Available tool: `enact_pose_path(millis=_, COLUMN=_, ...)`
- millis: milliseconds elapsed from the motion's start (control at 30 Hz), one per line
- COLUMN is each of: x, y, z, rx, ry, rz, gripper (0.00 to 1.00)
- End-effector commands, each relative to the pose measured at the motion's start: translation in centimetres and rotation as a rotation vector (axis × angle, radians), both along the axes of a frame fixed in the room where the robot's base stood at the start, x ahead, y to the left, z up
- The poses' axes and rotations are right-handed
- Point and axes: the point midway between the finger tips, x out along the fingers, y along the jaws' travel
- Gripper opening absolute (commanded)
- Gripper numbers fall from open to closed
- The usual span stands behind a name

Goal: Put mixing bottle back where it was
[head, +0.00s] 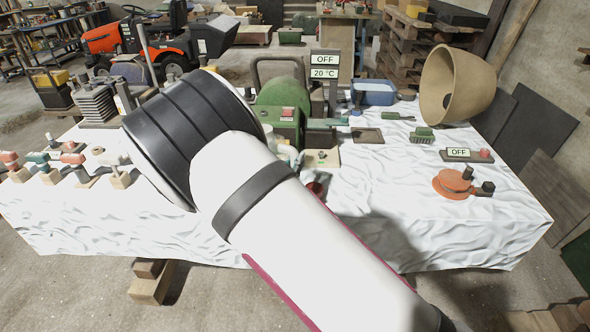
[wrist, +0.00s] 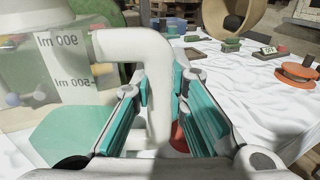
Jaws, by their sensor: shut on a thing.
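The mixing bottle (wrist: 60,62) fills the left of the wrist view. It is see-through, with mirrored 900 ml and 500 ml marks and a teal, angular patch low on it. Its white handle (wrist: 140,44) bends down between the teal pads of my gripper (wrist: 162,84), which is shut on the handle. I cannot tell whether the bottle's base touches the table. In the head view my own white and black arm covers the middle of the scene and hides most of the gripper and bottle.
The white-clothed table (head: 375,240) has clear room at its front right. A green machine (head: 282,100) stands behind my arm, beside a sign reading OFF and 20 °C (head: 325,65).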

Motion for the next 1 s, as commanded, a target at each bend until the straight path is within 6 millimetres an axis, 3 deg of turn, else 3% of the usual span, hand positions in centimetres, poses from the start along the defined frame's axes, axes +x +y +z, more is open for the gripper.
enact_pose_path(millis=167, x=1.3, y=-0.3, z=0.0, rx=0.002, ry=-0.003, rz=0.0, gripper=0.0)
enact_pose_path(millis=533, x=1.3, y=-0.3, z=-3.3, rx=0.0, ry=-0.002, rz=0.001, gripper=0.0)
enact_pose_path(millis=967, x=1.3, y=-0.3, z=-3.9, rx=0.001, ry=-0.003, rz=0.001, gripper=0.0)
enact_pose_path(millis=1000, x=1.3, y=-0.3, z=-3.9, rx=0.0, ry=0.0, rz=0.001, gripper=0.18)
